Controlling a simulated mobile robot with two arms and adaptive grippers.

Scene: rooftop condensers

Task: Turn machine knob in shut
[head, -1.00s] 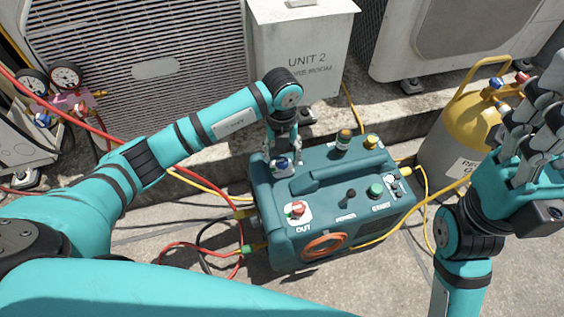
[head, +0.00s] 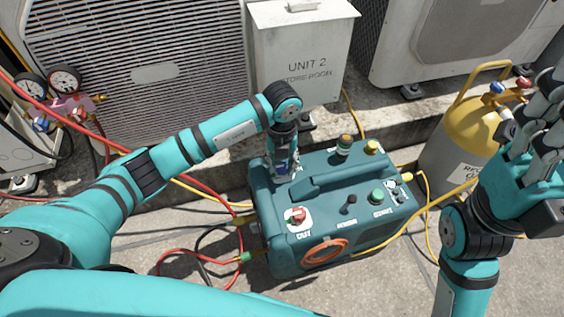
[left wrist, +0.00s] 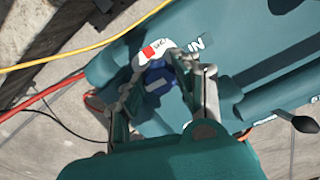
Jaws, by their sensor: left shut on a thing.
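The teal machine (head: 330,215) stands on the ground with its handle on top. My left gripper (head: 284,172) reaches straight down onto its back left corner. In the left wrist view the blue IN knob (left wrist: 158,80) sits between the fingertips of my left gripper (left wrist: 160,72), which is shut on it. The white plate with a red mark (left wrist: 150,50) shows beside it, partly covered by the fingers. In the head view the gripper hides the knob. The red OUT knob (head: 298,215) is at the front left. My right gripper (head: 532,125) is open and empty at the right.
A yellow cylinder (head: 470,130) stands right of the machine. A grey UNIT 2 box (head: 305,60) and condensers stand behind it. Red and yellow hoses (head: 200,262) lie around the machine's left side. Gauges (head: 65,80) hang at the far left.

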